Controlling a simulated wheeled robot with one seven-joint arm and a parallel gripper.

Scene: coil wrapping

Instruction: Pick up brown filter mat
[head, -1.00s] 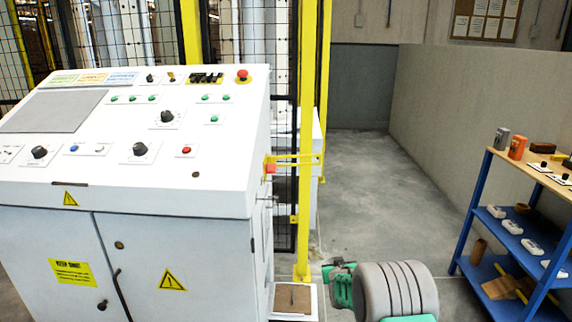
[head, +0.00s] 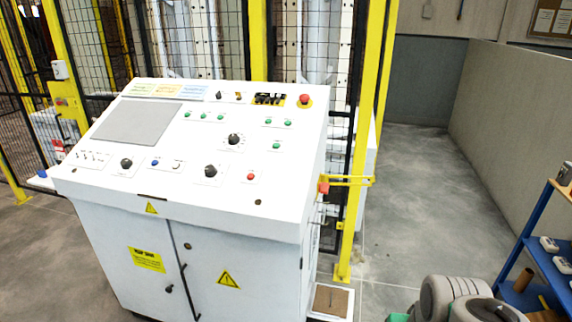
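A flat brown square piece (head: 331,300) lies in a shallow white tray (head: 316,317) on the floor, at the foot of a yellow post and beside the console's right side. It looks like the brown filter mat, though it is small and near the bottom edge. Grey rounded links of my arm show at the bottom right, with a bit of green beside them. My gripper's fingers are not in view.
A white control console (head: 215,180) with knobs and buttons fills the middle. Yellow posts (head: 366,140) and black mesh fencing stand behind it. A blue-framed shelf (head: 535,225) is at the right edge. Grey floor (head: 430,185) is open between console and shelf.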

